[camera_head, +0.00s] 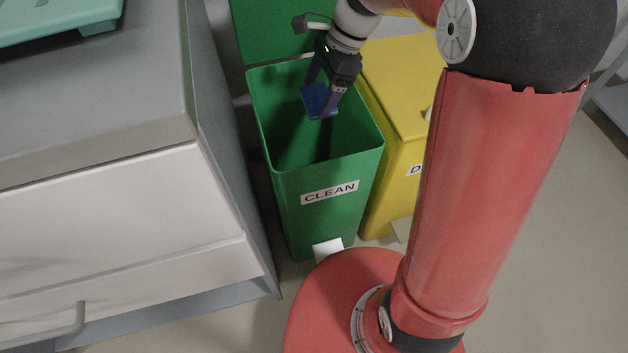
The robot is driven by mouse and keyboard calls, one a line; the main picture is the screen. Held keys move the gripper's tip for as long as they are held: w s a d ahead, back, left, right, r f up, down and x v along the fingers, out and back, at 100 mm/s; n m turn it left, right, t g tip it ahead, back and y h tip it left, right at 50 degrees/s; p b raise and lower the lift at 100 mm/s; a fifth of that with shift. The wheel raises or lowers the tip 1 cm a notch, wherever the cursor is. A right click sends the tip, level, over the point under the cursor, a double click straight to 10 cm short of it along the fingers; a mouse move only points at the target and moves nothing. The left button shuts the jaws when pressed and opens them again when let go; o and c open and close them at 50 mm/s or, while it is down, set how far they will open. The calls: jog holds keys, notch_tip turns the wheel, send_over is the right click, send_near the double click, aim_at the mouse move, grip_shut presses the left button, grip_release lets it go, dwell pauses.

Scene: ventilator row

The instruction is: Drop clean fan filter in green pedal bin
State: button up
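The green pedal bin (327,224) stands on the floor with a label reading CLEAN on its front. Its lid (270,30) is raised at the back, so the bin is open. My gripper (322,100) points down over the bin's opening, with its fingers on either side of a blue piece (316,99), which looks like the fan filter. The gripper appears shut on it. The piece is over the opening, and I cannot tell exactly how far it is from the rim. The bin's bottom is dark and its contents do not show.
A yellow bin (388,85) with a partly hidden label stands to the right, its lid down. A grey cabinet (120,210) with a drawer stands to the left, a green tray (55,22) on top. My red arm column blocks part of the right side.

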jog(key=o, duration=0.4)
jog(key=shift+c, duration=0.2)
jog(key=p+v, duration=0.1)
jog(key=v, duration=0.6)
jog(key=shift+d+r, duration=0.2)
jog(key=shift+r, duration=0.15)
jog(key=shift+w, duration=0.1)
